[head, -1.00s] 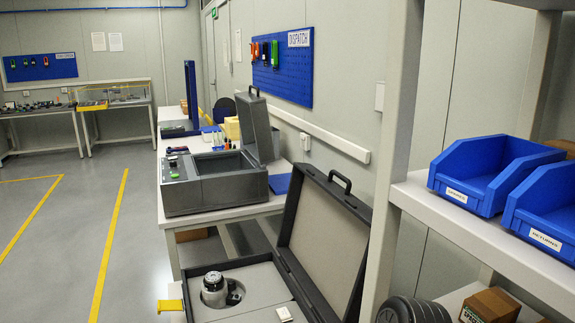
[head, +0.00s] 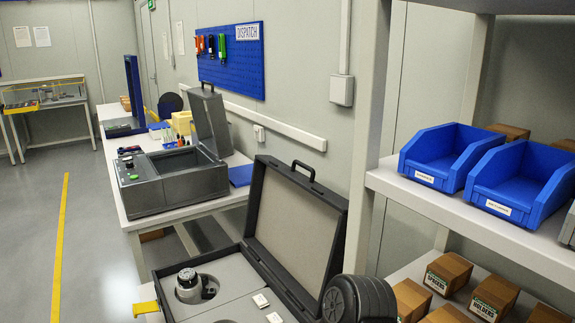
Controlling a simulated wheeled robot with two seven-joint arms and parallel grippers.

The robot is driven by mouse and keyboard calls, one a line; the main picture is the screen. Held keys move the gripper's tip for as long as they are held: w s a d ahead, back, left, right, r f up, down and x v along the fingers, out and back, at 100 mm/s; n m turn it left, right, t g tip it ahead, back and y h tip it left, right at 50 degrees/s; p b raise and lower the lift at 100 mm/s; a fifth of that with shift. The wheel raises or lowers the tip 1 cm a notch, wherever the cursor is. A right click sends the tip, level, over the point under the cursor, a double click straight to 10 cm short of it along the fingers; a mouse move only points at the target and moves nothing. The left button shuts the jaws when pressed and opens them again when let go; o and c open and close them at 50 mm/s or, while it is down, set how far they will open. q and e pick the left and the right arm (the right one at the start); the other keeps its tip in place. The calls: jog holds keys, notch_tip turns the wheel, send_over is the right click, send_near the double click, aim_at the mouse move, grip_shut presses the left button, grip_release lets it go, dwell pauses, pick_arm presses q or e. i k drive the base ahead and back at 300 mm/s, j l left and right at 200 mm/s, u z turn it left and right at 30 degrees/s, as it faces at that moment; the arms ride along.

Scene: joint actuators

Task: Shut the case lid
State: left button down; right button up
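A dark case (head: 169,310) lies at the bottom middle of the head view, its front cut off by the frame edge. Its lid (head: 297,212) stands open, leaning back a little, with a black handle (head: 303,170) on its top edge and a beige lining. Inside, a silver and black actuator (head: 188,283) sits in a round recess of the grey insert (head: 235,273). Small white tags (head: 261,300) lie on the insert. Neither gripper is in view.
Behind the case, a grey box (head: 170,193) with its own raised lid (head: 209,122) stands on the white bench (head: 121,206). At right, a shelf (head: 425,200) holds blue bins (head: 450,151), with cartons (head: 447,273) below. A shelf post (head: 366,130) rises close beside the case lid.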

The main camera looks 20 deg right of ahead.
aim_at(296, 225)
jog(key=j+z, duration=0.3)
jog(key=j, duration=0.65)
jog(key=j+z, duration=0.35)
jog(key=j, duration=0.6)
jog(key=i+j+z, duration=0.3)
jog(key=j, duration=0.35)
jog(key=i+j+z, duration=0.25)
jog(key=i+j, duration=0.15)
jog(key=j, duration=0.35)
jog(key=i+j+z, duration=0.15)
jog(key=j, duration=0.25)
jog(key=i+j, duration=0.25)
jog(key=j, duration=0.2)
jog(key=i+z, duration=0.05)
